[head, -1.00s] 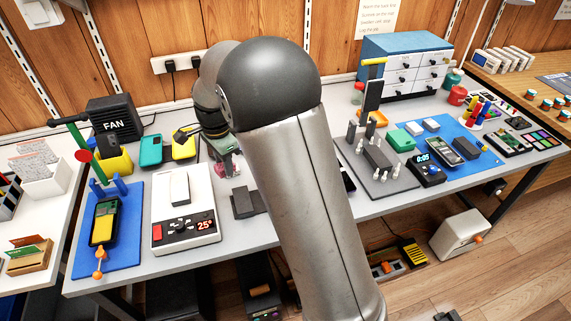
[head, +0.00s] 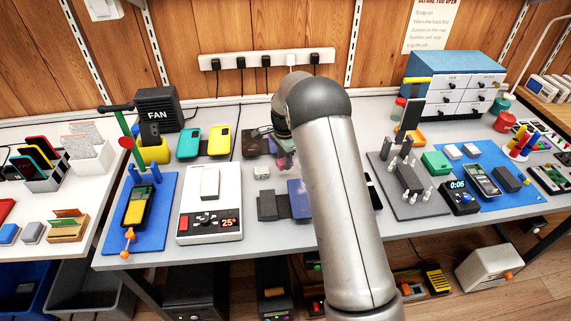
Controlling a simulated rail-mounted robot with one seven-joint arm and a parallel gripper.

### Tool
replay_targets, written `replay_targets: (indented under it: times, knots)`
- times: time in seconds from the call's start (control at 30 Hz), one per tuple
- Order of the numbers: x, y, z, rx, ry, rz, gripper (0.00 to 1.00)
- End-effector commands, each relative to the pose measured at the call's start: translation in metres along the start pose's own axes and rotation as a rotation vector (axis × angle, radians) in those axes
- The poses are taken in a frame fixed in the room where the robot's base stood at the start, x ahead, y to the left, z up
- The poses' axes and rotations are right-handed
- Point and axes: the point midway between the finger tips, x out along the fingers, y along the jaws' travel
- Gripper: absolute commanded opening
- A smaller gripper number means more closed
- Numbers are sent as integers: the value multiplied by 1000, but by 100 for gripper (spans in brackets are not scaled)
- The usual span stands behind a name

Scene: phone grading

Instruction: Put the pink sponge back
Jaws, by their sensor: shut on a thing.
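My gripper (head: 283,148) is over the back middle of the grey bench, mostly hidden behind my own arm. It is shut on a small pinkish thing that looks like the pink sponge (head: 287,161), of which only a little shows at the fingers. I cannot tell from this view whether the sponge touches the bench or hangs above it.
A heat plate reading 25° (head: 209,226) and a blue mat (head: 148,246) are to the left. Dark blocks (head: 268,207) and small white pieces (head: 262,173) lie near the gripper. A grey fixture plate (head: 412,208) and a drawer cabinet (head: 455,85) are to the right.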

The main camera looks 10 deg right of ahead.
Motion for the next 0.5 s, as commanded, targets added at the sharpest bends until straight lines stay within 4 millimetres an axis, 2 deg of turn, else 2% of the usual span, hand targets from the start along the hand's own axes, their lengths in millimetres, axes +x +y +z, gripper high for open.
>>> replay_targets:
  times: [0.13,0.33,0.5]
  knots:
    - [9,-3,-6,1,0,1,13]
    - [37,-3,-5,0,-1,2,13]
    - [38,-3,-5,0,0,0,13]
